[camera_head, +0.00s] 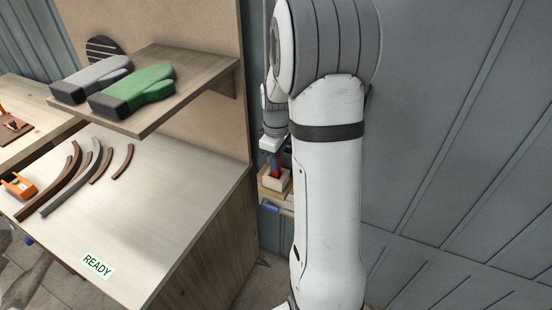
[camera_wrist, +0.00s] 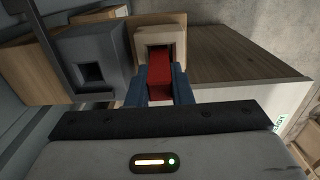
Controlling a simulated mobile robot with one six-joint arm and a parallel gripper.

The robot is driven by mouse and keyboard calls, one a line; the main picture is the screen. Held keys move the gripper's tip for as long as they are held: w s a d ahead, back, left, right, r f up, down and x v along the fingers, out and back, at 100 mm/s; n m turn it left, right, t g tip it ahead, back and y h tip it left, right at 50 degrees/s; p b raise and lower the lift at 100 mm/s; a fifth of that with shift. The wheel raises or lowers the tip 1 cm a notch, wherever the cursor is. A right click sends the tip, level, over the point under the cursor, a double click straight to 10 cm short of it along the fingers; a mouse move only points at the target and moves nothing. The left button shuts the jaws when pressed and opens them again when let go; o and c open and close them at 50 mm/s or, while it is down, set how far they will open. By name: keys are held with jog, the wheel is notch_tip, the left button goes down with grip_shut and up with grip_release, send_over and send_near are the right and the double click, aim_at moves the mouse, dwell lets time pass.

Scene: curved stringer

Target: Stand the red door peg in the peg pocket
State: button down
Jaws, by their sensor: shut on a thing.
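The red door peg (camera_wrist: 160,75) is between the two dark blue fingers of my gripper (camera_wrist: 158,84), which is shut on it. The peg's far end is at the square opening of a cream block (camera_wrist: 142,40), the peg pocket, in the wrist view. I cannot tell how deep the end sits or whether it touches the floor of the pocket. In the head view the peg (camera_head: 275,163) shows as a small red strip, roughly upright, above the cream block (camera_head: 270,182). My arm hides much of this area there.
A grey block (camera_wrist: 88,65) with a square hole stands beside the cream block. The pale workbench (camera_head: 170,190) holds curved strips (camera_head: 68,180), an orange tool (camera_head: 19,186) and a READY label (camera_head: 97,266). Grey and green mitts (camera_head: 135,90) lie on the shelf (camera_head: 195,80) above.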

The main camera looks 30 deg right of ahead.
jog(key=c, duration=1.3)
grip_release()
notch_tip(320, 180, up, 12)
jog(key=s+a+m+t, duration=0.1)
jog(key=s+a+m, duration=0.2)
jog(key=s+a, duration=0.4)
jog(key=s+a+m+t, duration=0.2)
jog(key=s+a+m, duration=0.2)
jog(key=s+a, duration=0.3)
jog(key=s+b, duration=0.1)
jog(key=s, duration=0.4)
jog(key=shift+s+m, duration=0.3)
